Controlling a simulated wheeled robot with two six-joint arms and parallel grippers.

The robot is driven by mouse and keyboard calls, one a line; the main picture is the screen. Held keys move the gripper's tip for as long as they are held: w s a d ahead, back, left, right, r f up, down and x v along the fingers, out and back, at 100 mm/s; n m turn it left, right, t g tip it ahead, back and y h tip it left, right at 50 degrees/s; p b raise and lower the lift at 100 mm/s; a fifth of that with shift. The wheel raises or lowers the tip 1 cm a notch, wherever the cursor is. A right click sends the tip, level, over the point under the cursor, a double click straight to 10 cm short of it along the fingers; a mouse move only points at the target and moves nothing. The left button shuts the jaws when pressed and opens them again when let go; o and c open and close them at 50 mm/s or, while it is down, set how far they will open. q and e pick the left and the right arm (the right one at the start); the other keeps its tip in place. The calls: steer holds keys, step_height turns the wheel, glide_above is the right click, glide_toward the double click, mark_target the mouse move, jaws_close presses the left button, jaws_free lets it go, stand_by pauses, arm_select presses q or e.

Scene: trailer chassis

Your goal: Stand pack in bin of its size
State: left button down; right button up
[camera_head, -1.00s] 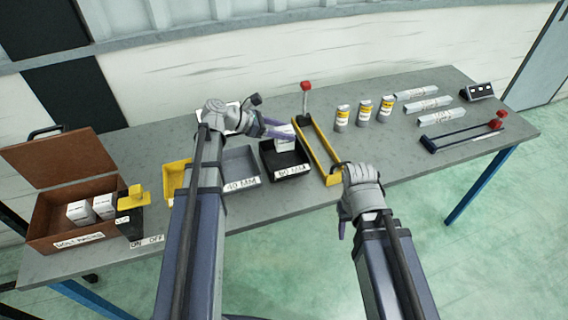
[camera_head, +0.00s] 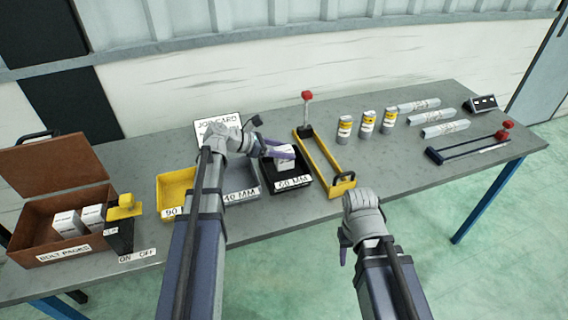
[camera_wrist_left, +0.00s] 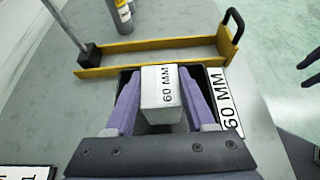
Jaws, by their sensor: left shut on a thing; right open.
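A white pack (camera_wrist_left: 161,88) marked 60 MM is between the fingers of my left gripper (camera_wrist_left: 160,100), which is shut on it. In the head view the pack (camera_head: 285,155) is upright at the black bin (camera_head: 293,185) labelled 60 MM. In the wrist view the pack is over or inside that bin; whether it touches the floor is hidden. A grey bin (camera_head: 240,186) labelled 40 MM and a yellow bin (camera_head: 176,187) labelled 90 stand to the left. My right gripper (camera_head: 346,250) is open and empty in front of the table.
A brown box (camera_head: 62,238) labelled BOLT PACKS holds two white packs at the left, beside a black and yellow switch device (camera_head: 121,228). A yellow frame (camera_head: 325,165) lies close right of the black bin.

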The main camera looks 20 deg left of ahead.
arm_select(q)
steer(key=shift+f+b, duration=1.9)
steer(key=shift+f, duration=0.05)
steer(key=shift+r, duration=0.15)
steer(key=shift+c, duration=1.2)
jaws_free()
